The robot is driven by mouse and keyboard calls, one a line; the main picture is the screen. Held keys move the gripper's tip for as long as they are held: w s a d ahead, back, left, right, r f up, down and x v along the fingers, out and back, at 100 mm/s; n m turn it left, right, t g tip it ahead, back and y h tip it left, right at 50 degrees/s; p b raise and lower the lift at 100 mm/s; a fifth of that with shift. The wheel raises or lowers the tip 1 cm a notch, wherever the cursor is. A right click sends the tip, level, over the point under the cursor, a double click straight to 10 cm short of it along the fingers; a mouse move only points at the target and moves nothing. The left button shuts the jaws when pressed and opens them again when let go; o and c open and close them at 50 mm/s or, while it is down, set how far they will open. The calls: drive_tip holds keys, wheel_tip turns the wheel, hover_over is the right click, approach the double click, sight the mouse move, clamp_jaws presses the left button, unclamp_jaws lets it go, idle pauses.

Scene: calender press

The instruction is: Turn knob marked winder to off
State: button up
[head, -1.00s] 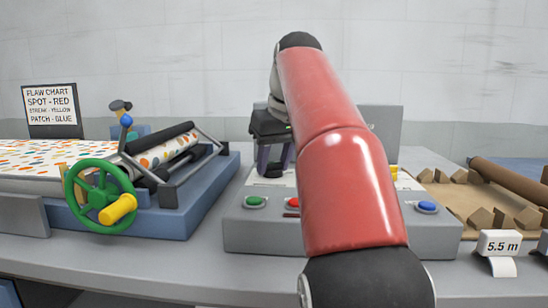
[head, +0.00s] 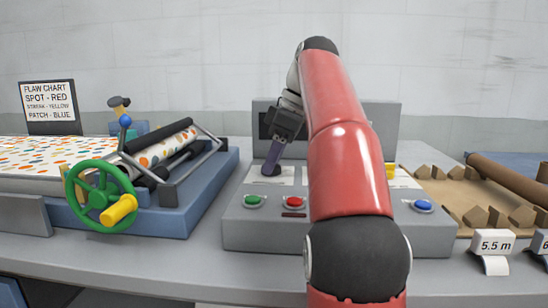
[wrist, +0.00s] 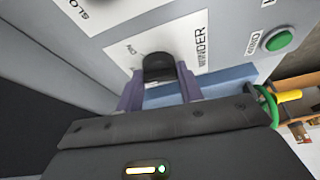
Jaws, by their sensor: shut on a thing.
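The winder knob (wrist: 158,68) is a dark round knob on a white label printed WINDER (wrist: 201,48). ON is legible on that label; another mark is mostly hidden by a finger. My gripper (wrist: 160,84) is shut on the knob, with one purple finger on each side. Which mark the knob points to I cannot tell. In the head view my gripper (head: 272,158) reaches down, tilted, to the knob at the left of the grey control panel (head: 270,230).
The panel front carries a green button (head: 254,201), a red button (head: 293,202) and a blue button (head: 422,206). A green handwheel (head: 82,205) stands to the left. My red arm hides the panel's middle. A 5.5 m tag (head: 495,243) stands right.

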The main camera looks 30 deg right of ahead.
drive_tip(key=shift+n, duration=0.6)
drive_tip(key=o, duration=1)
